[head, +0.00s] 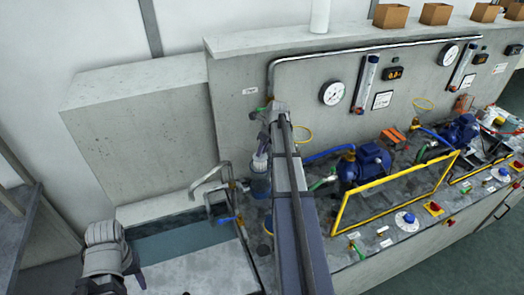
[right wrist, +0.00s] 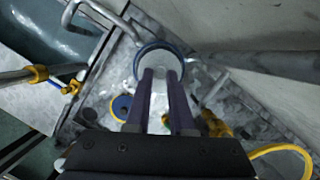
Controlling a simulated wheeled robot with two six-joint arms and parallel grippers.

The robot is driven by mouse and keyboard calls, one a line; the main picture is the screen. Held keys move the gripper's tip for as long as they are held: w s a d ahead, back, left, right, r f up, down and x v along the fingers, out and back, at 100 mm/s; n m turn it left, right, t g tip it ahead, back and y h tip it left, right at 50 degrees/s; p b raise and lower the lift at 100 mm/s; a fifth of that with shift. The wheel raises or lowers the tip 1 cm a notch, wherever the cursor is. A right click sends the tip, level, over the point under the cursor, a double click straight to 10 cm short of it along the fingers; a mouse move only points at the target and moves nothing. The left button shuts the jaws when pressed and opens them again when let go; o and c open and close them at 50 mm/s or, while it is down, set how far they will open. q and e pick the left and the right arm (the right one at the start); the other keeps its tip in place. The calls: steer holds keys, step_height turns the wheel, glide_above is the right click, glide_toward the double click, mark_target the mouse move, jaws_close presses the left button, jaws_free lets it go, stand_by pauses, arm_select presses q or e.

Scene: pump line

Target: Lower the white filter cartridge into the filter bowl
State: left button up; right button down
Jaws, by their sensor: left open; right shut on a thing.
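The white filter cartridge (right wrist: 163,62) is between the fingertips of my right gripper (right wrist: 168,76), which is shut on it. In the head view the cartridge (head: 260,162) is partly hidden by my right arm and is just above the blue filter bowl (head: 260,188). In the right wrist view the bowl's dark blue rim (right wrist: 140,52) shows around the cartridge. I cannot tell whether its lower end is inside the bowl. My left gripper (head: 118,274) is open and low at the left, far from the bowl; its fingers are hard to make out.
Bent grey pipes (head: 208,178) stand left of the bowl, by a sunken basin (head: 180,245). Blue pumps (head: 366,165) and a yellow guard frame (head: 395,190) are to the right. A concrete wall (head: 235,90) with gauges rises behind. A blue-handled valve (right wrist: 72,88) is nearby.

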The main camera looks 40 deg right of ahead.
mark_target(262, 163)
steer(key=shift+f+b, duration=3.8)
steer(key=shift+f, duration=0.2)
steer(key=c, duration=0.7)
jaws_free()
steer(key=shift+c, duration=1.2)
steer(key=shift+r, duration=0.2)
step_height(262, 163, up, 12)
steer(key=p, duration=1.2)
steer(key=shift+f, duration=0.1)
